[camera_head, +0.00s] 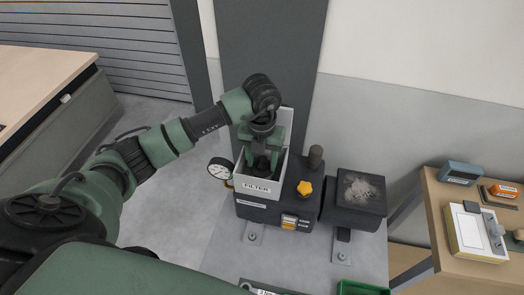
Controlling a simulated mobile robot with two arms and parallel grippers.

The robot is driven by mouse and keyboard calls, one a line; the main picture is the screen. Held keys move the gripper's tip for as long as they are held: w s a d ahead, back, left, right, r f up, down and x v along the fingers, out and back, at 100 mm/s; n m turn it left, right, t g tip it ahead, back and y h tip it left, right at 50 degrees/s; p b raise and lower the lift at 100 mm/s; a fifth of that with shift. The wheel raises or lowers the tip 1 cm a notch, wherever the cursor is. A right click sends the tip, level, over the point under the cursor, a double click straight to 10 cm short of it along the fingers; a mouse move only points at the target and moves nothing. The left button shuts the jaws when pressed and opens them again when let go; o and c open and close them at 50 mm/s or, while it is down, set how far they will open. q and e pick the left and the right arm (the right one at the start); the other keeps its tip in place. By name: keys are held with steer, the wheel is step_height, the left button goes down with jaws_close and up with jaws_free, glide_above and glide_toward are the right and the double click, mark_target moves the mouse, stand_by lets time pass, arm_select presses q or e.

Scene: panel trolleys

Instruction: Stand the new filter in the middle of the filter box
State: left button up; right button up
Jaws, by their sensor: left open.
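The filter box (258,187) is an open-topped light grey box labelled FILTER, on top of a dark machine. My left gripper (262,160) reaches down into it from above, its jaws open. A dark shape shows low between the fingers inside the box. It may be the new filter, but the gripper hides most of it, so I cannot tell whether it stands upright or in the middle. My right gripper is not in view.
A round gauge (220,168) sits left of the box, and a yellow knob (305,187) is on the machine. A dark block (357,196) with a dusty grey top stands to the right. A green tray edge (362,288) shows at the bottom.

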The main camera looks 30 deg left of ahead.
arm_select(q)
steer(key=shift+w+r+b, duration=0.1)
steer(key=shift+r+b, duration=0.25)
steer(key=shift+r, duration=0.15)
step_height(320, 180, up, 11)
steer(key=b, duration=0.2)
